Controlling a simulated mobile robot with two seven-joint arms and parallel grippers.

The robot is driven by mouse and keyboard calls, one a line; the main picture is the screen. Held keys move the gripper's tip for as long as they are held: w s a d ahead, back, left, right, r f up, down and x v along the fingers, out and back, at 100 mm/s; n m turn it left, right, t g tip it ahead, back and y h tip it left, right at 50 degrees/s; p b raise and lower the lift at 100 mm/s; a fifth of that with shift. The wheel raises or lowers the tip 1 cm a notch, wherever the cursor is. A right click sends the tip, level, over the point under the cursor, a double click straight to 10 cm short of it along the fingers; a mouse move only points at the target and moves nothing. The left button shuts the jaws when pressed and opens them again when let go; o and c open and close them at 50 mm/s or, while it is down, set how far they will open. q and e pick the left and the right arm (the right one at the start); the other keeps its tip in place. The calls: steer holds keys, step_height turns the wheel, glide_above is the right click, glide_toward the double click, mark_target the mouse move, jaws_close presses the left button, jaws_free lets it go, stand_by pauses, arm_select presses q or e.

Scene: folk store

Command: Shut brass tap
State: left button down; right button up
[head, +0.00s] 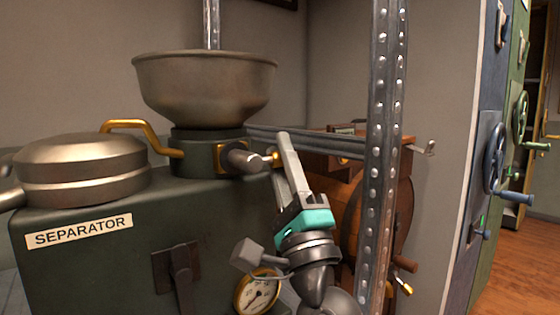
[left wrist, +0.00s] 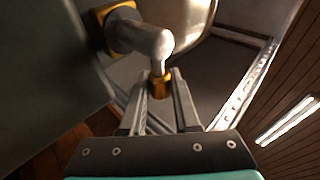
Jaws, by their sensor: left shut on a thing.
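The separator (head: 100,265) is a dark green machine with a wide metal bowl (head: 205,85) on top. A grey spout (head: 242,158) with a small brass tip (head: 268,158), which looks like the brass tap, sticks out to the right below the bowl. My left gripper (head: 279,152) reaches up to this tip from below. In the left wrist view the brass tip (left wrist: 160,84) sits between the two fingertips of my left gripper (left wrist: 161,93), below the bent grey spout (left wrist: 150,40). The left gripper is shut on it. My right gripper is in neither view.
A perforated metal post (head: 385,150) stands just right of my left gripper. A wooden barrel-like body (head: 400,215) is behind it. A round gauge (head: 257,292) is low beside my arm. Blue and green cabinets with wheel handles (head: 495,157) stand at far right.

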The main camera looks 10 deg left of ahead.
arm_select(q)
steer(key=shift+d, duration=0.25)
steer(key=c, duration=0.9)
jaws_free()
steer(key=shift+d, duration=0.1)
steer(key=shift+c, duration=0.2)
steer(key=o, duration=0.3)
steer(key=shift+a, duration=0.2)
steer(key=v, duration=1.5)
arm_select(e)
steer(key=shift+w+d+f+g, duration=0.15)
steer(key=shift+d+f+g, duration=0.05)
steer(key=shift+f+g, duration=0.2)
arm_select(q)
steer(key=shift+f, duration=0.1)
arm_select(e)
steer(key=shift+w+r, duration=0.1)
